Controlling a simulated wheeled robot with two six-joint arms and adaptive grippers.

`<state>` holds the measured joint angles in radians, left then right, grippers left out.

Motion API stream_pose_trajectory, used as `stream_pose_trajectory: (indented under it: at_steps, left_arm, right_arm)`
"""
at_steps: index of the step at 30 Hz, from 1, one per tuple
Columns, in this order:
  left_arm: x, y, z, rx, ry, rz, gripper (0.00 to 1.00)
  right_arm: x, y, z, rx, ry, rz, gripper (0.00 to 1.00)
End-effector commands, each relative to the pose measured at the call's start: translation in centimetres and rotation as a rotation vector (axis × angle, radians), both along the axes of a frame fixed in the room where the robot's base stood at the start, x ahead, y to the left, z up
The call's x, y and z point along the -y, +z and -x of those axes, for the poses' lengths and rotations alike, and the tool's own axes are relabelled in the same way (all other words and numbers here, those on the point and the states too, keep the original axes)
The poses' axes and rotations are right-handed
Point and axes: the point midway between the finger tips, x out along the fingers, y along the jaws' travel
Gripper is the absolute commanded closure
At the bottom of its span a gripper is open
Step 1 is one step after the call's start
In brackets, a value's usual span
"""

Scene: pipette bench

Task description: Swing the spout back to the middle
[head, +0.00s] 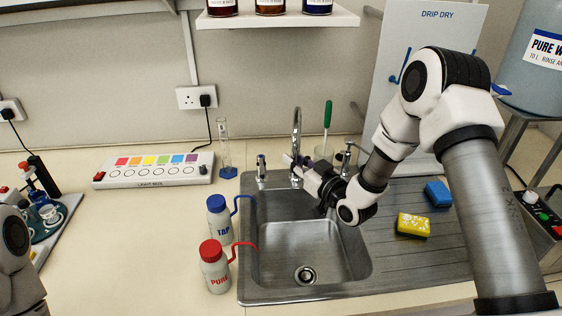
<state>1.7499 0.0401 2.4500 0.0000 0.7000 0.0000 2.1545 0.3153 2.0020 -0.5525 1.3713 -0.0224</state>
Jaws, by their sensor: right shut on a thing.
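The chrome swan-neck spout (298,122) rises at the back edge of the steel sink (262,271). Its arch is seen almost edge-on, over the back of the basin. My right gripper (293,162) reaches in from the right and is shut on the lower part of the spout. The fingers cover part of it, so the exact contact is hidden. A tap handle stands on each side, the left one (261,167) clear and the right one (346,153) just behind my right arm. Only a piece of my left arm shows at the lower left; its gripper is outside the picture.
TAP bottle (218,222) and PURE bottle (214,270) stand left of the sink, their bent tubes reaching its rim. A yellow sponge (413,225) and blue sponge (438,194) lie on the drainer. A glass cylinder (225,150) stands behind. The basin is empty.

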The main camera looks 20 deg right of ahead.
Motion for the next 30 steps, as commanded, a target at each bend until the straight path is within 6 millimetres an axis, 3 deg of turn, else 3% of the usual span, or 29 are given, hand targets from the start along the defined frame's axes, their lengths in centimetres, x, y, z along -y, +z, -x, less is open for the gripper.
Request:
stream_pose_trajectory:
  at_steps: [9, 25, 26, 27, 30]
  left_arm:
    - [0.0, -0.4, 0.0, 0.000, 0.000, 0.000, 0.00]
    - [0.0, -0.4, 0.0, 0.000, 0.000, 0.000, 0.00]
    - [0.0, -0.4, 0.0, 0.000, 0.000, 0.000, 0.00]
    - [0.0, -0.4, 0.0, 0.000, 0.000, 0.000, 0.00]
    - [0.0, -0.4, 0.0, 0.000, 0.000, 0.000, 0.00]
  right_arm:
    - [2.4, 0.1, 0.8, 0.001, -0.005, -0.004, 1.00]
    - [2.8, 0.1, 1.0, 0.000, -0.004, -0.003, 1.00]
    - [2.8, 0.1, 1.0, 0.000, -0.004, -0.003, 0.69]
    - [2.8, 0.1, 1.0, 0.000, -0.004, -0.003, 0.55]
    - [2.8, 0.1, 1.0, 0.000, -0.003, -0.002, 0.54]
